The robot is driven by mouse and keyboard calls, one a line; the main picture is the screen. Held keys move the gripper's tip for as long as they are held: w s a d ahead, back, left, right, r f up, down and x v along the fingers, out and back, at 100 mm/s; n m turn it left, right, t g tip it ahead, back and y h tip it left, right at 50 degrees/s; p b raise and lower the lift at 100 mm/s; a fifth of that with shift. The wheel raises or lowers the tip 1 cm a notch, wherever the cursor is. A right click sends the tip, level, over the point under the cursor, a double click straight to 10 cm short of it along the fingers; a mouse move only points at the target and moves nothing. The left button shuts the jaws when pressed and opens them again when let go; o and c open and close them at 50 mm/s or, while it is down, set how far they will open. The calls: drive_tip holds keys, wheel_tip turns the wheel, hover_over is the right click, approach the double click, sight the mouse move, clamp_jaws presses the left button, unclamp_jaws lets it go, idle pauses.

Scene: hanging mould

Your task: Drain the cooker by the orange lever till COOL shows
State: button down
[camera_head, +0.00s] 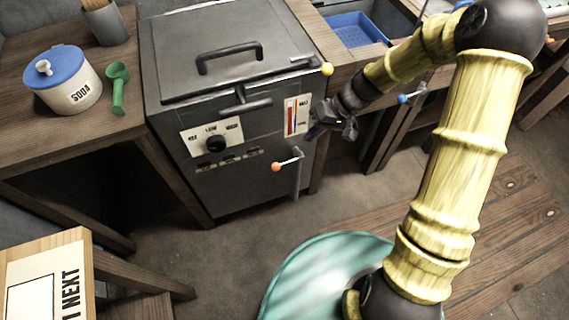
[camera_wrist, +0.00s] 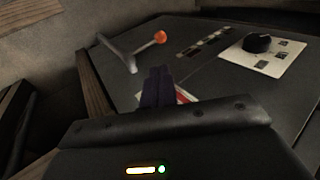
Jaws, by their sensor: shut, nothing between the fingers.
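The cooker (camera_head: 235,110) is a dark grey metal box with a closed lid and a black handle on top. The orange-knobbed lever (camera_head: 287,162) sits low on its front, at the right, above a thin vertical pipe. The lever also shows in the wrist view (camera_wrist: 146,48), beyond my fingertips. A gauge (camera_head: 296,116) with a red column is on the front's upper right; its reading is too small to tell. My gripper (camera_head: 318,131) is shut and empty, to the right of the gauge and above the lever, apart from the lever. In the wrist view its fingers (camera_wrist: 158,75) partly cover the gauge.
A dial (camera_head: 215,144) is on the cooker's front. A blue basin (camera_head: 357,31) and blue-knobbed lever (camera_head: 403,98) are at the right. Open floor lies before the cooker.

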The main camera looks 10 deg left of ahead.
sight(279, 165)
drive_tip(key=b+x, duration=0.4)
drive_tip(key=x, duration=1)
drive_tip(key=shift+r, duration=0.1)
